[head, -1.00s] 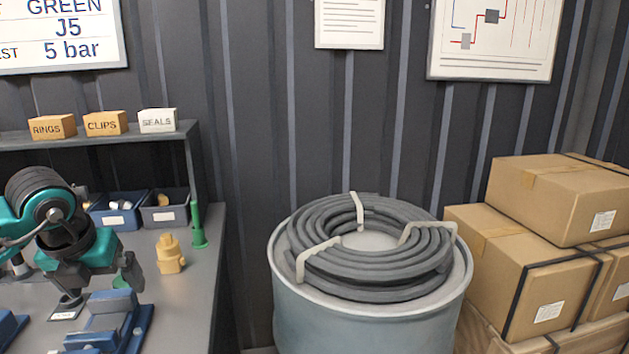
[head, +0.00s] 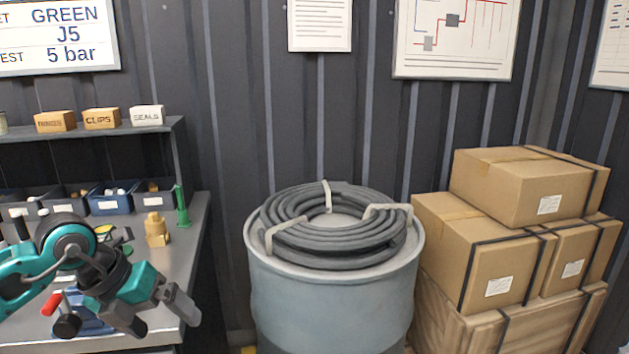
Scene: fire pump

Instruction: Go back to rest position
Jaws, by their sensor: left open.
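My left gripper (head: 163,318) is at the lower left of the head view, at the front right edge of the grey workbench (head: 187,268). Its two fingers are apart and point down and to the right. I see nothing between them. My left arm, teal and black, comes in from the left and covers part of the bench. My right gripper is not in view.
A brass fitting (head: 157,231) and a green nozzle (head: 182,208) stand on the bench. Small bins (head: 112,201) line its back, below a shelf (head: 92,134). A coiled hose (head: 330,228) lies on a drum (head: 333,305). Cartons (head: 520,187) are stacked at right.

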